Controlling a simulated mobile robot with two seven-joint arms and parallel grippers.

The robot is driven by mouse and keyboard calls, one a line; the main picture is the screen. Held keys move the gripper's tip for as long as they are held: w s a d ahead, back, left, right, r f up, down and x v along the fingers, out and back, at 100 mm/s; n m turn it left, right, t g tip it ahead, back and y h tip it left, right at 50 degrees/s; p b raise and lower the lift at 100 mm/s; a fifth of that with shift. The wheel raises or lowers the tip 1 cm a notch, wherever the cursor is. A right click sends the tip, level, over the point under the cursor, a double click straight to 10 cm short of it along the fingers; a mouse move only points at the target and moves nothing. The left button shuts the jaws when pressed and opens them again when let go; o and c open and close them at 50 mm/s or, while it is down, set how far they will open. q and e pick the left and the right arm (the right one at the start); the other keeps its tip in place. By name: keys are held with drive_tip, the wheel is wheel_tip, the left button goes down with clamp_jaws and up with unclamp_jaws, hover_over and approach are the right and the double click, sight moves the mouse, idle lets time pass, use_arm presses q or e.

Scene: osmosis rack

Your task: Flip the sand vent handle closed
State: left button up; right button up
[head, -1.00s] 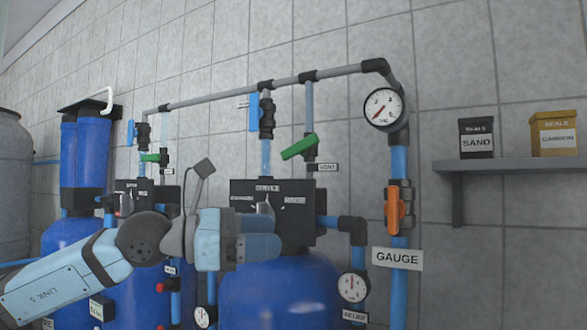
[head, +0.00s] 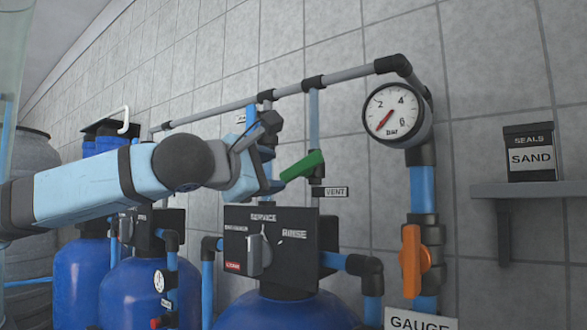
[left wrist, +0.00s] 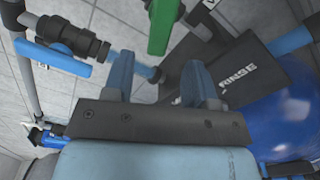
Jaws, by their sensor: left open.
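The green vent handle (head: 302,166) is on the grey vent pipe above the front tank, beside a VENT label (head: 336,192). It slants, its free end down to the left. It shows at the top of the left wrist view (left wrist: 163,25), past the fingertips. My left gripper (head: 271,172) is open and empty, just left of the handle's free end in the head view. In the left wrist view the fingers (left wrist: 158,78) stand apart with nothing between them. I cannot tell whether a finger touches the handle. The second green handle is hidden behind my arm. My right gripper is out of view.
The black control panel (head: 270,245) with its grey lever is below the gripper. A blue-handled valve (left wrist: 52,57) is close at left in the wrist view. A gauge (head: 397,112), an orange-handled valve (head: 414,258) and a shelf (head: 535,190) with a SAND box are to the right.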

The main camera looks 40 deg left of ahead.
sight(289, 173)
use_arm(q)
drive_tip(key=w, duration=0.2)
drive_tip(key=w+p, duration=0.1)
drive_tip(key=w, duration=0.3)
drive_tip(key=shift+a+r+p, duration=0.1)
drive_tip(key=shift+a+p, duration=0.2)
drive_tip(key=shift+p, duration=0.05)
drive_tip(key=shift+w+a, duration=0.1)
drive_tip(key=shift+w, duration=0.4)
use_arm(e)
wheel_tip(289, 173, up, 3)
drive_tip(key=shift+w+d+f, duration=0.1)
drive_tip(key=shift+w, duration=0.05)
use_arm(q)
drive_tip(key=shift+s, duration=0.1)
